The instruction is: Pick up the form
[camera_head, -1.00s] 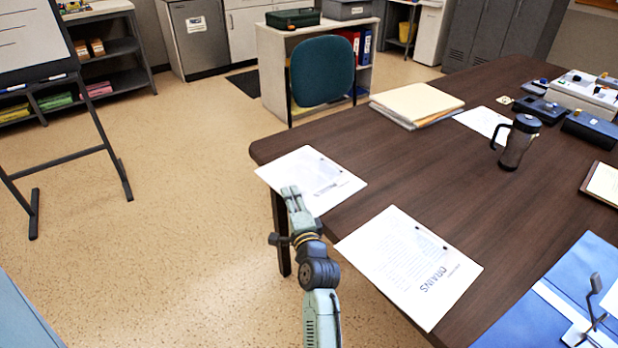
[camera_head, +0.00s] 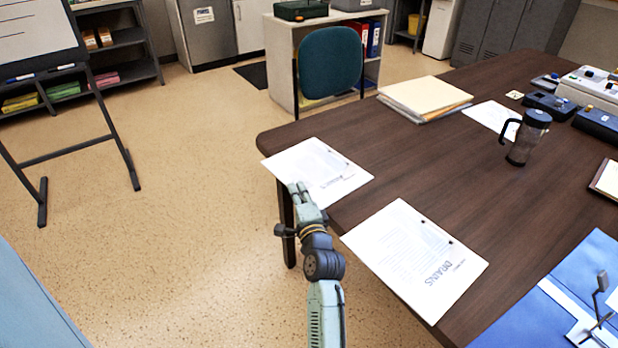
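Two white printed sheets lie at the near left edge of the dark table. One sheet (camera_head: 325,168) is at the table corner, its left edge at or slightly past the table edge. The other sheet (camera_head: 415,255), headed "DRAINS", lies nearer me. I cannot tell which is the form. My gripper (camera_head: 298,188) is at the near edge of the corner sheet and covers a little of it. Its fingertips look close together; whether they are apart, or have paper between them, is too small to tell.
The dark table (camera_head: 430,180) also bears a stack of folders (camera_head: 425,95), another sheet (camera_head: 492,115), a travel mug (camera_head: 528,138) and a blue folder (camera_head: 545,305). A teal chair (camera_head: 331,68) stands behind the table and a whiteboard easel (camera_head: 40,45) at the left. Open floor lies between.

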